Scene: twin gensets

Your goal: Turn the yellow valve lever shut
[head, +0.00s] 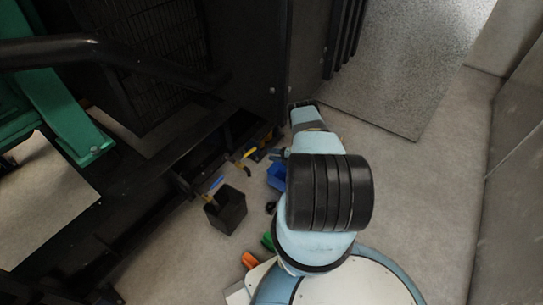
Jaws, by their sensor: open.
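A small yellow lever-like piece (248,154) shows low on the black genset frame, left of my arm. It is small in the picture, and I cannot tell its exact angle or whether the valve is open or shut. My light blue arm with its black ribbed section rises from the bottom and fills the centre right. I cannot make out the jaws of my gripper, which seem hidden behind the arm.
A black bin (226,212) with a blue-handled item stands left of my arm. A blue bin (276,176) sits close beside the arm. An orange object (250,261) lies near my base. Green machinery (60,118) is at left. Open floor (430,180) lies at right.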

